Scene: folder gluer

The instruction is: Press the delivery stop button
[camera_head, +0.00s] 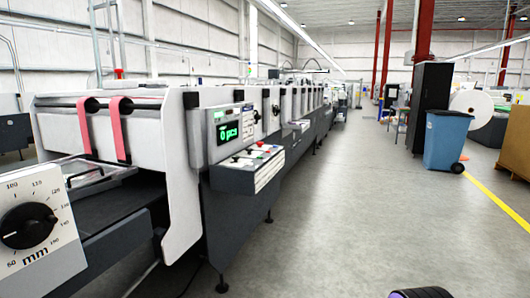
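The folder gluer (190,140) is a long white and dark grey machine running from the near left into the distance. A sloping control panel (253,168) with several small buttons juts from its aisle side. A red button (262,145) shows at the panel's upper part, with green and dark ones nearby. Labels are too small to read, so I cannot tell which is the delivery stop button. A green display (228,132) above the panel reads "0 pcs". Neither gripper's fingers are in view.
A dial marked mm (28,226) is at the near left. The grey floor aisle (340,190) to the right of the machine is clear. A blue bin (446,140) and a dark cabinet (429,105) stand at the right. A dark and purple rounded part shows at the bottom edge.

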